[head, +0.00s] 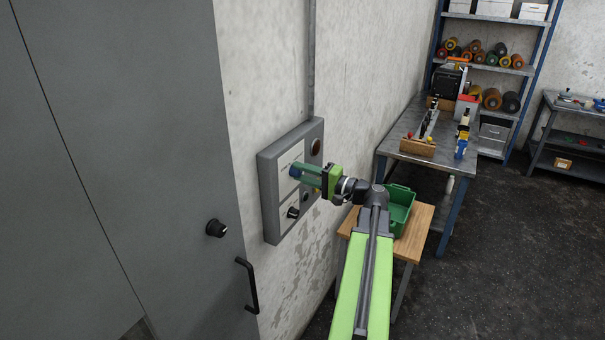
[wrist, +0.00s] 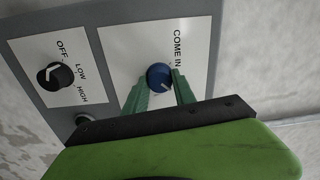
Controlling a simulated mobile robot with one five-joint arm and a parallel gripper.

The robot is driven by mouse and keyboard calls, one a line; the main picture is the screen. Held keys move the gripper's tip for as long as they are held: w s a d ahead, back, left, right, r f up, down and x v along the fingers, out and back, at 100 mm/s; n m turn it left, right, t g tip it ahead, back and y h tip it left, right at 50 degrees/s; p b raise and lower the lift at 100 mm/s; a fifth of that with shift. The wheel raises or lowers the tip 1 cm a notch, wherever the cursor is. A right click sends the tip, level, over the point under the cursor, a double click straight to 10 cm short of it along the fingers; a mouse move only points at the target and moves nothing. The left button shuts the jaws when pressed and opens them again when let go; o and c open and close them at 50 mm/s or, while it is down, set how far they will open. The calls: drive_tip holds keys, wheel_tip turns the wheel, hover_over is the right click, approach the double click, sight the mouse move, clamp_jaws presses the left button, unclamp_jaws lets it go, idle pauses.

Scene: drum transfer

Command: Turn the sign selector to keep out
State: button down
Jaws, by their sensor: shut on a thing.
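The sign selector is a blue round knob (wrist: 158,74) on a white plate of the grey wall panel (head: 269,196). The plate reads COME IN beside the knob in the wrist view; no keep out label is visible there. A pale pointer mark shows on the knob, but its exact setting is hard to tell. My gripper (head: 305,174) reaches the panel from the right. Its green fingers are shut on the knob, one on each side, and hide part of the plate. In the head view the blue knob (head: 295,171) shows at the fingertips.
A black knob (wrist: 54,76) marked OFF, LOW, HIGH sits on the same panel. A grey door (head: 120,150) with a black handle (head: 248,285) is at the left. A wooden table (head: 414,238) with a green bin (head: 399,212) stands close beside my arm.

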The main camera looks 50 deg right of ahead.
idle(0.6)
drive_tip(key=c, duration=1)
unclamp_jaws()
drive_tip(key=shift+m, duration=0.3)
drive_tip(key=shift+c, duration=0.2)
drive_tip(key=shift+s, duration=0.1)
drive_tip(key=v, duration=1.7)
drive_tip(key=shift+s+b, duration=0.15)
drive_tip(key=shift+b, duration=0.2)
drive_tip(key=shift+f, duration=0.1)
